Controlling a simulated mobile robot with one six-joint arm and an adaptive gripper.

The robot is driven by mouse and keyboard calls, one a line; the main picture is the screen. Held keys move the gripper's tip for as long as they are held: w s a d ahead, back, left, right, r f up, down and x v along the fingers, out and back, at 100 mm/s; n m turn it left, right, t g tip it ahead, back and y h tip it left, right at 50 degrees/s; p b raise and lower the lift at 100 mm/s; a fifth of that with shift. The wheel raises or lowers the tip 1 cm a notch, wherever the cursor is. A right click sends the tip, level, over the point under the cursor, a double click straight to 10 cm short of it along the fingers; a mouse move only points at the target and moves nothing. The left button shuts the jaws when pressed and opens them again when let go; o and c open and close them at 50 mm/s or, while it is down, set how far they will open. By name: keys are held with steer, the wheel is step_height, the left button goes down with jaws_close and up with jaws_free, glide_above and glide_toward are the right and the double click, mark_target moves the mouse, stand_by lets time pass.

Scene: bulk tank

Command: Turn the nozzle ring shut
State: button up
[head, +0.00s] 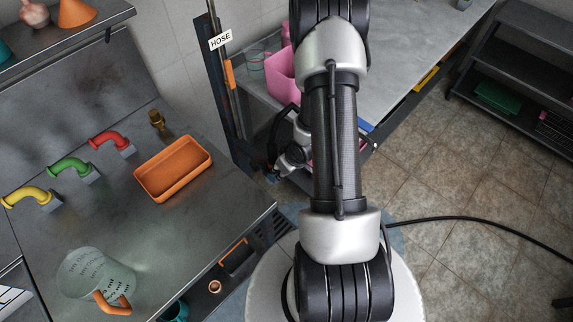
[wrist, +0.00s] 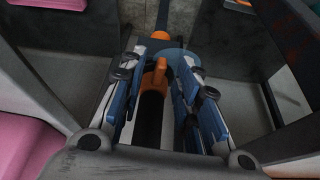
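In the wrist view an orange piece with a raised tab (wrist: 154,76), which looks like the nozzle ring, sits on a dark tube between the fingers of my gripper (wrist: 160,72). The fingers stand apart on either side of it, with a dark gap on the right. I cannot tell whether the left finger touches it. A second orange part (wrist: 160,35) lies just beyond the fingertips. In the head view my gripper (head: 287,160) is partly hidden behind my arm, low beside the HOSE post, and the ring cannot be made out.
The HOSE sign (head: 220,40) hangs on a dark post with an orange-gripped hose part (head: 229,74). A pink container (head: 281,75) stands on the bench close by. At left, a steel counter holds an orange tray (head: 174,168), coloured pipes and a clear jug (head: 92,275). A black cable (head: 470,221) crosses the floor.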

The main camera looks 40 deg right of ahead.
steer(key=v, duration=1.1)
steer(key=shift+s+r, duration=0.15)
steer(key=shift+s, duration=0.05)
steer(key=w+a+r+h, duration=0.1)
steer(key=a+r+h, duration=0.25)
steer(key=r, duration=1.45)
steer(key=s+a+r+y, duration=0.1)
steer(key=s+a+r, duration=0.3)
steer(key=a, duration=0.4)
steer(key=s+a+r+y, duration=0.2)
steer(key=s+a+r, duration=0.3)
steer(key=a, duration=0.4)
steer(key=shift+s+r, duration=0.2)
steer(key=shift+s, duration=0.65)
steer(key=shift+y, duration=0.25)
